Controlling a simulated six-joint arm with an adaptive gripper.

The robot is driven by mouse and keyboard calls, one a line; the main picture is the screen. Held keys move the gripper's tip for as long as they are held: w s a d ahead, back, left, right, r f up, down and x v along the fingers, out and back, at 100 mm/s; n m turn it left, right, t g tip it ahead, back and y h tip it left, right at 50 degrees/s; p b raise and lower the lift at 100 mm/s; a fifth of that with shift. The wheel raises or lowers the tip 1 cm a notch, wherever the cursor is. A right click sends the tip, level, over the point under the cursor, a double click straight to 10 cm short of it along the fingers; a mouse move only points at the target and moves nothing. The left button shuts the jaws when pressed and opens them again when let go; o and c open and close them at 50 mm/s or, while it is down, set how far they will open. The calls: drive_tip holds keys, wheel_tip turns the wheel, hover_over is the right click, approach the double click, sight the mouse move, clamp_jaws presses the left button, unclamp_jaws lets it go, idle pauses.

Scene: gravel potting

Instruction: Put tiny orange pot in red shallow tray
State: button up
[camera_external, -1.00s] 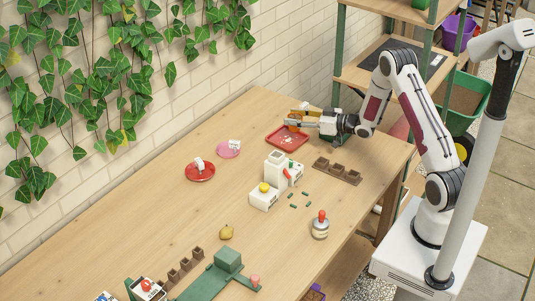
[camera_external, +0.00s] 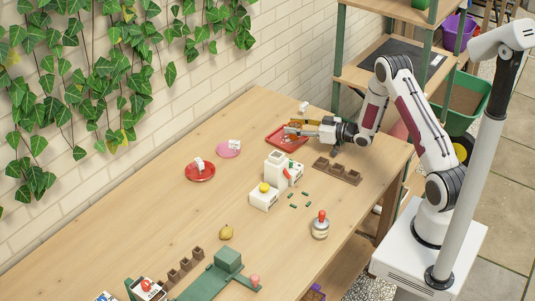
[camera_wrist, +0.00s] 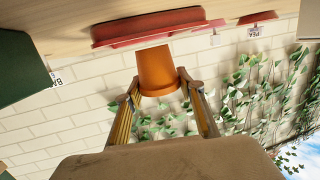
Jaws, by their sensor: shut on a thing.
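The tiny orange pot (camera_wrist: 157,70) is between the fingertips of my gripper (camera_wrist: 159,85) in the wrist view, and my gripper is shut on it. The wrist picture is upside down, with the table at the top. The red shallow tray (camera_wrist: 155,27) appears just beyond the pot's base there. I cannot tell whether they touch. In the external view the red tray (camera_external: 276,139) lies near the back of the table, with my gripper (camera_external: 288,127) low over its right part. The pot cannot be made out clearly there.
A small white card (camera_external: 303,106) stands behind the tray. A brown tray of cells (camera_external: 337,171) lies to the front right. White containers (camera_external: 275,172) stand in front of the tray. A red saucer (camera_external: 200,174) and a pink saucer (camera_external: 228,151) lie to the left.

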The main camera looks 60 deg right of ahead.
drive_tip(key=shift+s+f, duration=0.1)
drive_tip(key=shift+f, duration=0.65)
drive_tip(key=o, duration=1.1)
drive_tip(key=shift+o, duration=0.2)
drive_tip(key=shift+r, duration=0.15)
drive_tip(key=shift+r, duration=0.45)
drive_tip(key=v, duration=1.2)
drive_tip(key=shift+r, duration=0.15)
drive_tip(key=shift+d, duration=0.1)
